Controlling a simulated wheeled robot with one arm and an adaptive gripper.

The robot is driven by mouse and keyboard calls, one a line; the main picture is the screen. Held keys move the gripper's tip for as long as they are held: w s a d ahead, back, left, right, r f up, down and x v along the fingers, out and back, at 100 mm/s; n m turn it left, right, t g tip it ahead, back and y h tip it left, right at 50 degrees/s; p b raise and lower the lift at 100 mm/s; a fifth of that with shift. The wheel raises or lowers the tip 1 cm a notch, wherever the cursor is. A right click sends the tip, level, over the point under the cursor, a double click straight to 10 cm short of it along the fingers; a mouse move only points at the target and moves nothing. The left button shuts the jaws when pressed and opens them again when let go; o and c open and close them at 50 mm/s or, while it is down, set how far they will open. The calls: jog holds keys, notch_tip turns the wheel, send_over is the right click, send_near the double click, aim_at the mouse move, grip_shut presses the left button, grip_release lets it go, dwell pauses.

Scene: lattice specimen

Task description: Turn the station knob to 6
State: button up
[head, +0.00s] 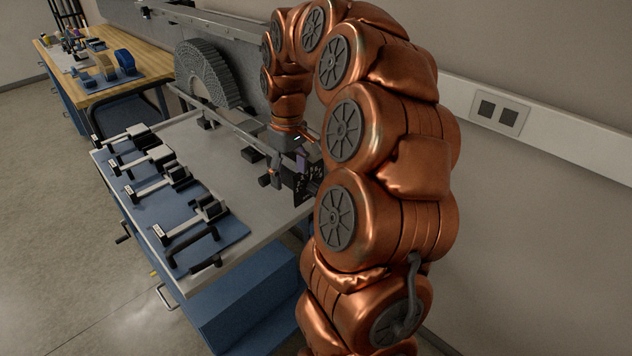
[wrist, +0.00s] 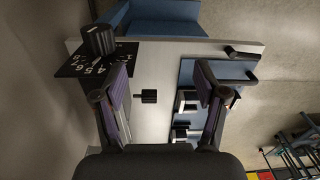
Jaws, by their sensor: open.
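The station knob (wrist: 100,40) is a dark cylinder standing on a black dial plate (wrist: 68,68) with white numerals, at upper left in the wrist view. A 4, 5 and 6 can be made out on the plate; which numeral the knob points to I cannot tell. The plate (head: 312,185) also shows in the head view, partly hidden by my arm. My gripper (wrist: 160,85) is open, with its two dark purple-grey fingers wide apart and nothing held. The knob lies beyond the left finger, outside the gap. In the head view my arm hides much of the gripper.
The grey bench top (head: 215,150) carries a blue mat (head: 228,228) with several clamp-like tools. A grey ribbed half-disc (head: 208,75) stands at the back by a rail. A small dark block (wrist: 148,96) lies between my fingers in the wrist view. A wooden table (head: 140,75) stands farther left.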

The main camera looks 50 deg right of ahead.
send_over(318, 180)
jog(key=shift+a+f+m, duration=0.25)
jog(key=shift+f+m, duration=0.15)
jog(key=shift+f, duration=0.35)
jog(key=shift+a+f+p, duration=0.1)
jog(key=shift+f+p, duration=1.35)
jog(key=shift+f, duration=2.35)
jog(key=c, duration=1.1)
jog(key=shift+c, duration=0.2)
jog(key=shift+w, duration=0.1)
jog(key=shift+d+y+b, duration=0.25)
jog(key=shift+y+b, duration=0.2)
jog(key=shift+y, duration=0.65)
jog(key=shift+f+y+b, duration=0.1)
jog(key=shift+y+b, duration=0.35)
jog(key=shift+y, duration=0.75)
